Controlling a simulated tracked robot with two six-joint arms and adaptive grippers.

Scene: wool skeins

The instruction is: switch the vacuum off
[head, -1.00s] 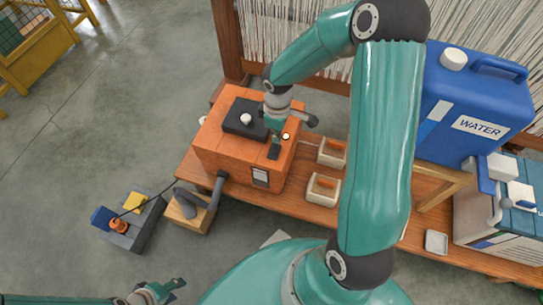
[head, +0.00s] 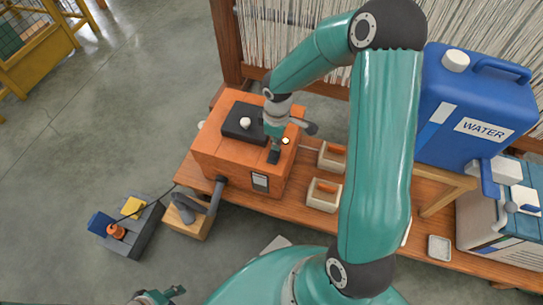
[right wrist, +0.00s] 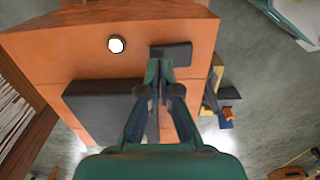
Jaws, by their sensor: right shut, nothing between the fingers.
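The vacuum looks to be the orange box (head: 215,150) on the wooden bench, also seen in the right wrist view (right wrist: 75,60). Its top bears a black plate with a pale knob (head: 245,123), a white round lamp (head: 285,141) that looks lit, and a dark block like a switch (head: 273,157). In the right wrist view the lamp (right wrist: 117,45) and dark block (right wrist: 178,53) lie beyond my fingers. My right gripper (head: 276,143) is shut and empty, its tips at or just above the block; I cannot tell whether they touch. My left gripper (head: 175,292) is at the bottom edge, its jaws unclear.
A blue water can (head: 475,110) stands on the bench at right. Two pale trays with orange pieces (head: 324,194) lie right of the box. A loom with pale threads is behind.

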